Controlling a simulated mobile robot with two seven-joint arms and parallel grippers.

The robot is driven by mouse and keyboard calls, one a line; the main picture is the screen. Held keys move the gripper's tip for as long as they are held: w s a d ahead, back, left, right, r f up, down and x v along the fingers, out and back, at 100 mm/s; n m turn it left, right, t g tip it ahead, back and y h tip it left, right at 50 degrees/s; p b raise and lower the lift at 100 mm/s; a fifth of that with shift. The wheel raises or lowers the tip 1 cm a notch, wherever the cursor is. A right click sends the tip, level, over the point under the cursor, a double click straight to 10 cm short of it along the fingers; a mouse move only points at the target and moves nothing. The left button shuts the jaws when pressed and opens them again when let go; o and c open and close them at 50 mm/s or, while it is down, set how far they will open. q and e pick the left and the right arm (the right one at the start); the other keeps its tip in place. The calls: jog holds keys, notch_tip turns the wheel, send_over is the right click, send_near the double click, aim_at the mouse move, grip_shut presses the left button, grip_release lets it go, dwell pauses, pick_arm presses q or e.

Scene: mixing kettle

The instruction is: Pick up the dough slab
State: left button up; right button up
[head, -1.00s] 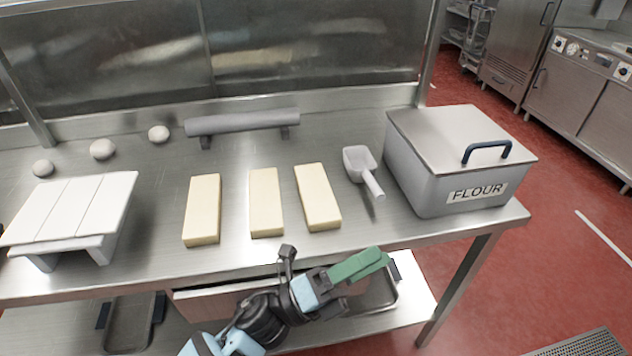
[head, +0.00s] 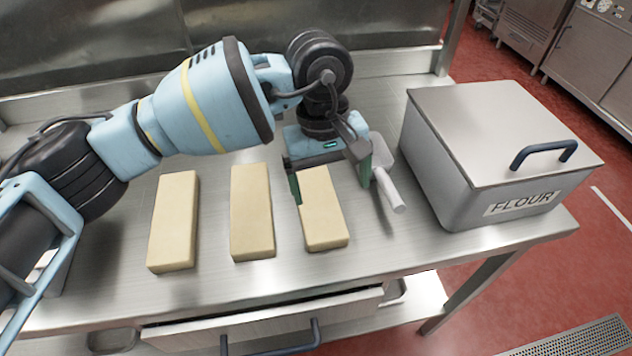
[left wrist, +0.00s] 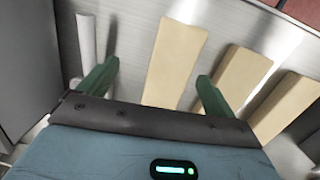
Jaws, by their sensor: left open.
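Several pale dough slabs lie side by side on the steel table: a left slab (head: 174,222), a middle slab (head: 251,212) and a right slab (head: 323,215). My left gripper (head: 330,190) is open above the right slab, pointing down, one green finger on each side of it in the head view. In the left wrist view, the right slab (left wrist: 175,62) shows between the open fingers (left wrist: 155,88), and the other slabs lie to its right. The gripper hides the slab's far end in the head view. My right gripper is out of view.
A white scoop (head: 388,186) lies close to the right of my left gripper. A lidded flour box (head: 470,155) stands further right. A drawer front (head: 270,318) with a dark handle is below the table's front edge. Bare table lies in front of the slabs.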

aim_at(316, 198)
pick_arm(q)
jog(key=w+a, duration=0.1)
jog(key=w+a+f+t+y, duration=0.1)
jog(key=shift+w+a, duration=0.1)
jog(key=shift+w, duration=0.25)
jog(key=shift+w+f+p, duration=0.15)
jog(key=shift+f+p, duration=0.1)
jog(key=shift+f, duration=1.05)
jog(key=shift+w+f+p, duration=0.1)
jog(key=shift+f+p, duration=0.1)
jog(key=shift+f, duration=1.1)
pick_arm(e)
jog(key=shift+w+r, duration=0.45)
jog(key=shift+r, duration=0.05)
pick_arm(q)
jog(key=c, duration=0.7)
jog(key=shift+r, duration=0.1)
jog(key=c, duration=0.7)
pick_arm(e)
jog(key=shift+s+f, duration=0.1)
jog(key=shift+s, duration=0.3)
